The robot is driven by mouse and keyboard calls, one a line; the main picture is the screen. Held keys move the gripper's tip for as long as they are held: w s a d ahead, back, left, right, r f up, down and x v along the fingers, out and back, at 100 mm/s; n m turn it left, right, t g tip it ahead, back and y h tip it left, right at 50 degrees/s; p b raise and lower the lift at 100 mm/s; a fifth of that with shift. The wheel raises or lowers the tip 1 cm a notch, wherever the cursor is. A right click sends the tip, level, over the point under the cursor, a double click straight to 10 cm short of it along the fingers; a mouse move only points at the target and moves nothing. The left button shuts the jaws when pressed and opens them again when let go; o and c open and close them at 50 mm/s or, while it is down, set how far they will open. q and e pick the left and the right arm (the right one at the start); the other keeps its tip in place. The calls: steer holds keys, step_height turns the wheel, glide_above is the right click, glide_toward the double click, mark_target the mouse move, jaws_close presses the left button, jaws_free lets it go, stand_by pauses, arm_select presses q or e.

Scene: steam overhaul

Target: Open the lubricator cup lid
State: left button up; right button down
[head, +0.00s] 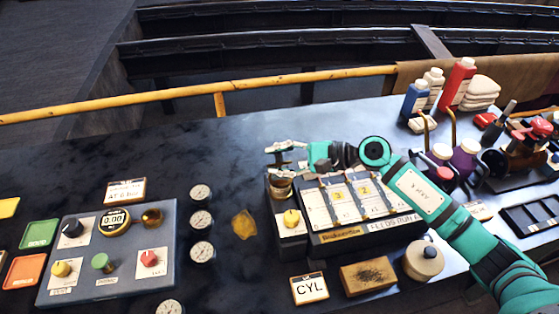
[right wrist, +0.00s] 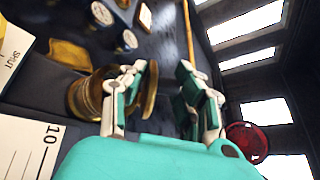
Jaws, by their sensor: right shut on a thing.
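The brass lubricator cup (right wrist: 84,97) stands at the left end of the block with the number cards, and shows small in the head view (head: 280,187). Its lid (right wrist: 150,92) stands up on edge beside the cup's mouth, raised off it. My right gripper (head: 284,155) is just above the cup. In the right wrist view its fingers (right wrist: 165,82) are on either side of the lid, one finger close against it. The far finger's contact is hard to make out. My left gripper is not in view.
The card block (head: 345,237) has a yellow knob next to the cup. A grey control box (head: 110,255) and several white gauges (head: 201,222) stand to the left. A CYL card (head: 310,288), a brown block (head: 368,276) and a lidded pot (head: 424,260) lie in front.

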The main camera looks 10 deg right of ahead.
steer(key=shift+w+r+m+g, duration=0.15)
steer(key=shift+w+m+g, duration=0.15)
steer(key=shift+w+m, duration=0.15)
steer(key=shift+w+m+g+h+b, duration=0.3)
steer(key=shift+w+m+g+b, duration=0.1)
steer(key=shift+m+b, duration=0.25)
steer(key=shift+w+m+g+b, duration=0.55)
steer(key=shift+m+g+b, duration=0.35)
steer(key=shift+b, duration=0.1)
steer(key=shift+w+m+g+b, duration=0.5)
steer(key=shift+m+g+b, duration=0.3)
steer(key=shift+g+b, duration=0.15)
steer(key=c, duration=1.1)
jaws_free()
steer(key=shift+d, duration=0.1)
steer(key=shift+d, duration=0.1)
steer(key=v, duration=1.1)
steer(key=shift+d+r, duration=0.25)
steer(key=shift+r, duration=0.2)
